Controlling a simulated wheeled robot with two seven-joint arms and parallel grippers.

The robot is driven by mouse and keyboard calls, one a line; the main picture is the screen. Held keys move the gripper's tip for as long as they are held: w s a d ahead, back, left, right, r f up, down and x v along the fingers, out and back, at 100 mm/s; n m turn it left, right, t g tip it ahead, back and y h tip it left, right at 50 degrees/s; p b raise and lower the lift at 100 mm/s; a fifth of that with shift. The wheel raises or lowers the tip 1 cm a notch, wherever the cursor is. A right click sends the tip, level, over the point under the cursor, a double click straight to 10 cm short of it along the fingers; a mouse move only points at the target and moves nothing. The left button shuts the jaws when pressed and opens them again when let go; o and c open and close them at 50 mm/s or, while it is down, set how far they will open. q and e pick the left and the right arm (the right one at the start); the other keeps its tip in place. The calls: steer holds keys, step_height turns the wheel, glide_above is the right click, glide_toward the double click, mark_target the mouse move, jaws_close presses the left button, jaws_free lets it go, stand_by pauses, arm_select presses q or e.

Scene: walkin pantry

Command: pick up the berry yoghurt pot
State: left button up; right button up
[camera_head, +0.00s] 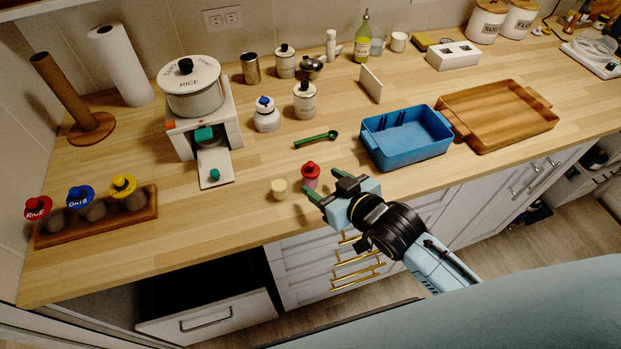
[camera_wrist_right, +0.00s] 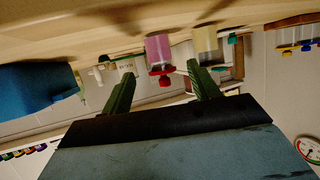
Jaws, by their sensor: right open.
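The berry yoghurt pot looks to be the small pinkish-red pot with a red knobbed lid (camera_head: 311,173), upright near the counter's front edge. In the right wrist view, which is upside down, it is the pink pot (camera_wrist_right: 158,46), ahead of and between my fingers. My right gripper (camera_head: 322,184) is open, its green fingertips just in front of and beside the pot; its jaws (camera_wrist_right: 161,74) are empty. A small cream pot (camera_head: 279,188) stands just left of it; in the wrist view this pot (camera_wrist_right: 205,40) is behind the right-hand finger. My left gripper is not in view.
A white dispenser (camera_head: 215,167) and a wooden rack (camera_head: 98,230) with several lidded jars are left.

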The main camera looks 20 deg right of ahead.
mark_target(317, 177)
steer(key=x, duration=0.5)
steer(key=shift+w+a+r, duration=0.15)
steer(key=shift+w, duration=0.2)
jaws_close()
